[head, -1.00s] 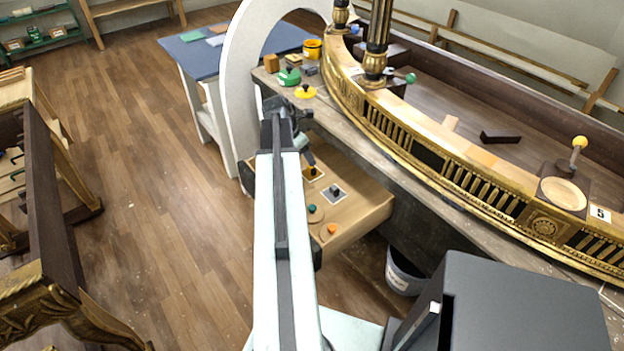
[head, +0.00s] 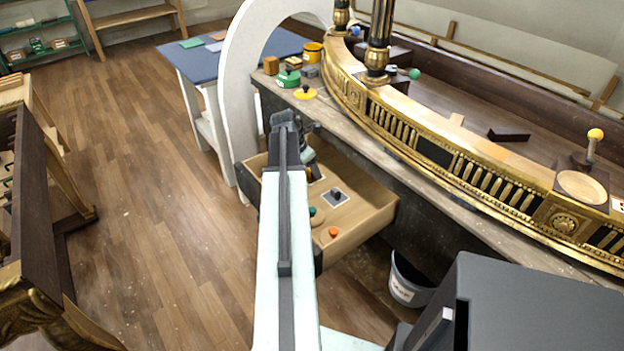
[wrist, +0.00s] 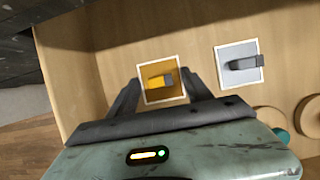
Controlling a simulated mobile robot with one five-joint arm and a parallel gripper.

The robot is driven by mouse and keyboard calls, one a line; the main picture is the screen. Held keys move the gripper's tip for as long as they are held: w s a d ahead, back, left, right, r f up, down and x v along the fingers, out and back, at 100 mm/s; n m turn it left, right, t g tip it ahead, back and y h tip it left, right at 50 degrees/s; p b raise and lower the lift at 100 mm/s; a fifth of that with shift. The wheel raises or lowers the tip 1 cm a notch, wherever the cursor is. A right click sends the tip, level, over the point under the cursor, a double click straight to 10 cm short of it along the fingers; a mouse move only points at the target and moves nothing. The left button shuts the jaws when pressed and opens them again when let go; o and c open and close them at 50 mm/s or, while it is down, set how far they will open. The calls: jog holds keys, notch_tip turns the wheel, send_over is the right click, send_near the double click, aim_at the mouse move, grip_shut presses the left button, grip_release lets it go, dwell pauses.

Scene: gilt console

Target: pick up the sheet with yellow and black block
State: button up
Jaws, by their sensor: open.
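The sheet with yellow and black block (wrist: 147,97) lies flat in the open wooden drawer. It is a white-edged square, orange-brown inside, with a small yellow and black block on it. My gripper (wrist: 162,82) is open, its dark fingers on either side of the sheet in the wrist view, with nothing held. Whether the fingers touch the sheet or drawer floor cannot be told. In the head view, my gripper (head: 308,168) is over the drawer's back left part and hides most of the sheet.
A sheet with a grey block (wrist: 222,76) lies to the right in the drawer (head: 358,222). Round wooden pieces (wrist: 268,118), one with a teal knob, and an orange knob (head: 333,232) are nearer the front. The console (head: 440,160) stands above; a bin (head: 408,282) is below right.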

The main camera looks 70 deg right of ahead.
grip_shut()
jog(key=shift+r, duration=0.1)
notch_tip(320, 180, up, 10)
jog(key=p, duration=1)
jog(key=c, duration=1)
grip_release()
grip_shut()
